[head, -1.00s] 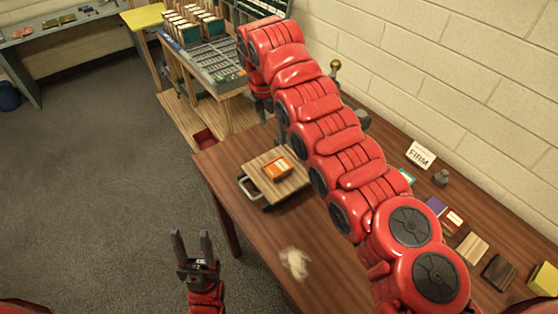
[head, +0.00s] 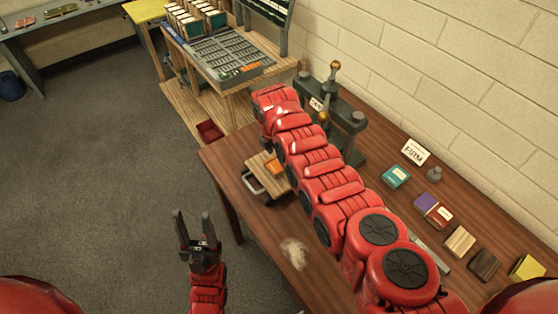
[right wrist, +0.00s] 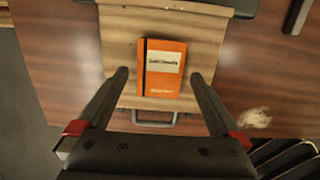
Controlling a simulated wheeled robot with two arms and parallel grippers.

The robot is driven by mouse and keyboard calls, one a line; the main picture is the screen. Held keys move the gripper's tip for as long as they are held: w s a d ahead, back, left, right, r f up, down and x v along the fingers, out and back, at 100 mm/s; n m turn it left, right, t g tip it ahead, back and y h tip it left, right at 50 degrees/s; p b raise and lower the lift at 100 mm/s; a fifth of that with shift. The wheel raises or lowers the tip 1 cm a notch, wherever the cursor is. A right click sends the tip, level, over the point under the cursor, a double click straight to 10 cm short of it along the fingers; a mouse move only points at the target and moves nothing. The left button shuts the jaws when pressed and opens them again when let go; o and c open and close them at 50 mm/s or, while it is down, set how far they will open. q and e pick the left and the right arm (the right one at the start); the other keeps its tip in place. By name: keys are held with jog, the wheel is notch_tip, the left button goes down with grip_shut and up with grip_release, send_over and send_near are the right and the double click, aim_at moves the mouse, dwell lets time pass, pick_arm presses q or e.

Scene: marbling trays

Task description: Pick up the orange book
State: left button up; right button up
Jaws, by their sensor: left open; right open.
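The orange book (right wrist: 162,68) lies flat on a light wooden board (right wrist: 120,45) with a grey handle, on the brown table. It has a dark band on its left side and a pale label. In the head view the orange book (head: 273,167) is partly hidden by my right arm. In the right wrist view my right gripper (right wrist: 161,78) is open, with one finger to each side of the book and apart from it. In the head view my right gripper is hidden behind its arm. My left gripper (head: 193,228) is open and empty over the floor, left of the table.
A dark press (head: 345,118) with brass knobs stands behind my right arm. A teal book (head: 396,176), a purple book (head: 427,202) and a sign (head: 414,152) are along the wall side. A whitish patch (head: 294,252) marks the near table. Carpet is clear at left.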

jog(key=shift+w+d+f+b, duration=0.1)
jog(key=shift+f+b, duration=0.3)
jog(key=shift+f, duration=0.65)
jog(key=c, duration=1.3)
jog(key=shift+r, duration=0.1)
